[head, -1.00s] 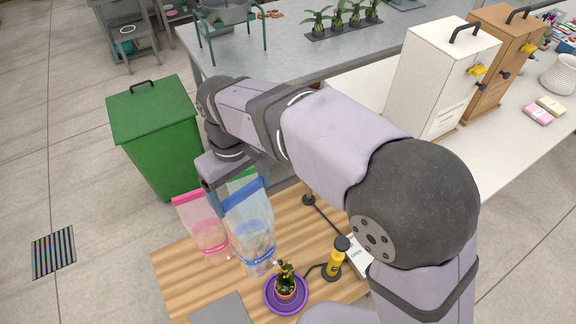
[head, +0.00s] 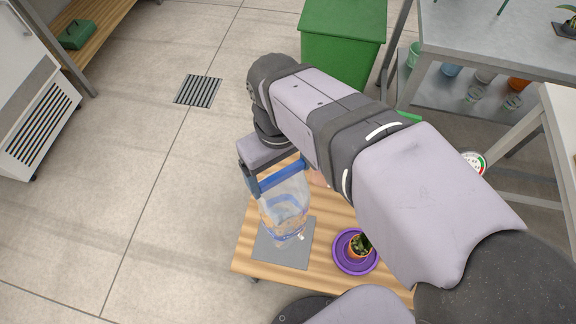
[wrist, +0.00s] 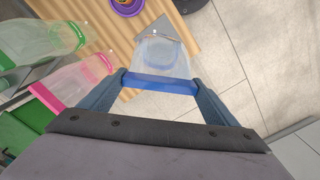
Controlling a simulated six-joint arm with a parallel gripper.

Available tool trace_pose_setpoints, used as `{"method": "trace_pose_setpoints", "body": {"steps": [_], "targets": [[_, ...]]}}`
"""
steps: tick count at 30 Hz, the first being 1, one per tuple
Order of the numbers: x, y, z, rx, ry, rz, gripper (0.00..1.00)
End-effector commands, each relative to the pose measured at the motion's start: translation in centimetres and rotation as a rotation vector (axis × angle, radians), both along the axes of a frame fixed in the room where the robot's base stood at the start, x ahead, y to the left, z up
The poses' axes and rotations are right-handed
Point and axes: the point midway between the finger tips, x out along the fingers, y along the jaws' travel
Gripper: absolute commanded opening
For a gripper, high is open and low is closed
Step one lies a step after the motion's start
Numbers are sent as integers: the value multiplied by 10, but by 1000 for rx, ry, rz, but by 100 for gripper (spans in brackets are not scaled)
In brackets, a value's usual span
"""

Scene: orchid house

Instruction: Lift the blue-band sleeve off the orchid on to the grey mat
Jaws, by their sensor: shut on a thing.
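The blue-band sleeve (head: 286,208) is clear film with a blue band at its top edge. My gripper (head: 278,178) is shut on that band, one finger at each side, as the wrist view (wrist: 160,85) also shows. The sleeve hangs upright over the grey mat (head: 266,253) in the head view; I cannot tell whether its lower end touches the mat. The orchid (head: 366,240) stands in a small orange pot on a purple saucer (head: 345,262), right of the mat, with no sleeve around it.
In the wrist view a pink-band sleeve (wrist: 75,82) and a green-band sleeve (wrist: 40,40) are left of my gripper. The wooden bench top (head: 322,262) ends just left of the mat. A green bin (head: 343,40) stands behind.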

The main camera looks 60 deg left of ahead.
Motion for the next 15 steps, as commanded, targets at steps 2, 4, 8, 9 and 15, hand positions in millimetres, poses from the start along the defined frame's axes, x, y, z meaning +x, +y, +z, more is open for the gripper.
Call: {"method": "trace_pose_setpoints", "body": {"steps": [2,4,8,9,15], "targets": [[0,0,-3,0,0,-1,49],[0,0,-6,0,0,-1,49],[1,0,-14,0,0,-2,49],[1,0,-17,0,0,-2,49],[1,0,-28,1,0,-2,49]]}}
